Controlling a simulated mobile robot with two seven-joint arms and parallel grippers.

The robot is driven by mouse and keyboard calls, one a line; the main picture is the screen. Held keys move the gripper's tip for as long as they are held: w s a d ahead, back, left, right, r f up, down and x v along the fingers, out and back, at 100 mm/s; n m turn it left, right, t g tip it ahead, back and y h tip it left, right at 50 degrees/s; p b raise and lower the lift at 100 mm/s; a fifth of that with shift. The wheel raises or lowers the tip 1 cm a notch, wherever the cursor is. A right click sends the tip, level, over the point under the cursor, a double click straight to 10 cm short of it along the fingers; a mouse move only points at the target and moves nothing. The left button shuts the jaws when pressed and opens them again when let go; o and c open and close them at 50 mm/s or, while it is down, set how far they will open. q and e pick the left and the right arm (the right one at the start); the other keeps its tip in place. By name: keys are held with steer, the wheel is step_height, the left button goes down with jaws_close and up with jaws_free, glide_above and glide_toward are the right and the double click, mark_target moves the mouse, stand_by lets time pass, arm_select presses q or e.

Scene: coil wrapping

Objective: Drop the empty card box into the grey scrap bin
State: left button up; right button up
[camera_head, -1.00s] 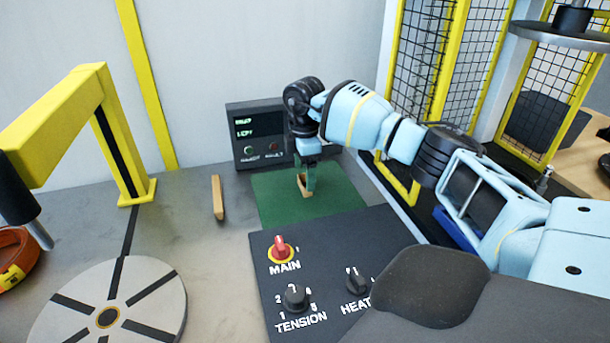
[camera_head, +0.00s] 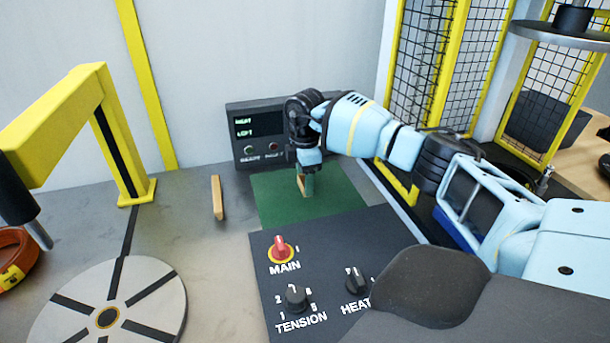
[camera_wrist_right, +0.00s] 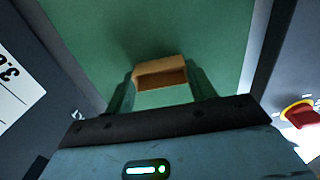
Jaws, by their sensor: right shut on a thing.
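The small tan card box (camera_head: 301,186) is at the green mat (camera_head: 335,204), below the black display unit. My right gripper (camera_head: 307,182) points down at it, its fingers shut on the box. In the right wrist view, the box (camera_wrist_right: 160,72) sits between the two greenish fingertips (camera_wrist_right: 162,84), with green mat behind it. I cannot tell whether the box still touches the mat. A dark grey container-like shape (camera_head: 541,122) stands at the right behind the yellow-framed mesh. I cannot tell whether it is the scrap bin. My left gripper is not in view.
A control panel (camera_head: 330,235) with knobs lies in front of the mat. A thin tan block (camera_head: 217,198) stands left of it. A round turntable (camera_head: 110,305), a yellow arch (camera_head: 115,145) and an orange coil (camera_head: 20,258) are at the left. Mesh fencing (camera_head: 418,75) stands at the right.

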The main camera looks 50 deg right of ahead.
steer(key=shift+r, duration=0.8)
step_height(320, 180, up, 2)
steer(key=shift+r, duration=0.1)
steer(key=s, duration=0.4)
steer(key=s+a, duration=0.1)
steer(key=s, duration=0.4)
steer(key=s+r, duration=0.1)
steer(key=s, duration=0.4)
steer(key=shift+a, duration=0.15)
steer(key=shift+s+a+r, duration=0.1)
steer(key=shift+s+a, duration=0.05)
steer(key=shift+s, duration=0.8)
